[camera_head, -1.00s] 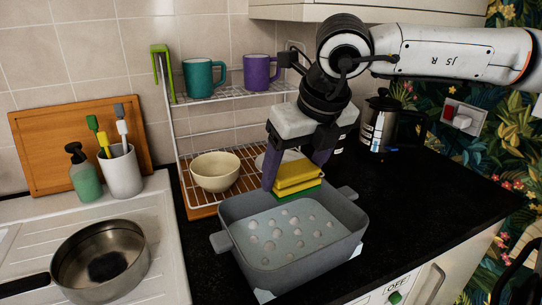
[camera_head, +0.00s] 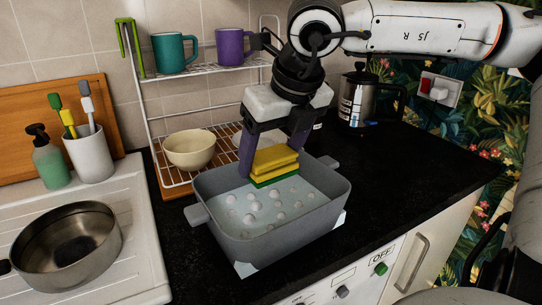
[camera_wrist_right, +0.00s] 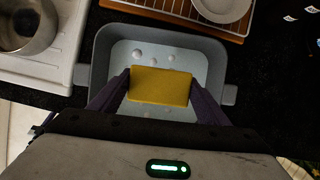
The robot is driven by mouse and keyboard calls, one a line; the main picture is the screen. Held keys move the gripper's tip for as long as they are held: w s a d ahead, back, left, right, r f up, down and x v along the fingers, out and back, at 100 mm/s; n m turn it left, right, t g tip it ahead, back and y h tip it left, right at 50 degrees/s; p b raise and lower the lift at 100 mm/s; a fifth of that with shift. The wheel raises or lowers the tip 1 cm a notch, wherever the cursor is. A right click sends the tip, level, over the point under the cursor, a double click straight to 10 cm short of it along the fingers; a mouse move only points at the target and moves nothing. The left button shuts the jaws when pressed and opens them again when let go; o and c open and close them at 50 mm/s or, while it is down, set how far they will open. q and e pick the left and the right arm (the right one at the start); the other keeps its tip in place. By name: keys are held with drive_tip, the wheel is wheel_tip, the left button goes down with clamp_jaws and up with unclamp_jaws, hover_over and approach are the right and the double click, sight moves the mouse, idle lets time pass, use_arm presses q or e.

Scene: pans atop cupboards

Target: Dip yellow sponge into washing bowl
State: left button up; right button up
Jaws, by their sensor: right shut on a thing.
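The washing bowl (camera_head: 205,210) is a grey rectangular basin with a handle on each side and bubbly water inside. It stands on the black counter. My right gripper (camera_head: 272,160) is shut on the yellow sponge (camera_head: 275,158), which has a green underside. The sponge is over the back part of the basin, near the water; whether it touches the water I cannot tell. In the right wrist view the sponge (camera_wrist_right: 160,86) sits between my two fingers, inside the outline of the bowl (camera_wrist_right: 101,60). My left gripper is not in view.
A wire rack (camera_head: 165,135) with a cream bowl (camera_head: 189,149), a teal mug (camera_head: 170,52) and a purple mug (camera_head: 234,46) stands behind the basin. A metal pan (camera_head: 66,245) is at left. A kettle (camera_head: 357,100) stands at back right. The counter right of the basin is clear.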

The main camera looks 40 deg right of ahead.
wheel_tip(320, 180, down, 3)
drive_tip(key=b, duration=0.2)
drive_tip(key=shift+f+b, duration=0.15)
drive_tip(key=shift+b, duration=0.2)
wheel_tip(320, 180, down, 2)
drive_tip(key=b, duration=0.2)
drive_tip(key=shift+f+b, duration=0.25)
drive_tip(key=shift+b, duration=0.05)
drive_tip(key=shift+f+b, duration=0.7)
drive_tip(key=shift+b, duration=0.05)
drive_tip(key=shift+f+b, duration=0.7)
drive_tip(key=shift+b, duration=0.05)
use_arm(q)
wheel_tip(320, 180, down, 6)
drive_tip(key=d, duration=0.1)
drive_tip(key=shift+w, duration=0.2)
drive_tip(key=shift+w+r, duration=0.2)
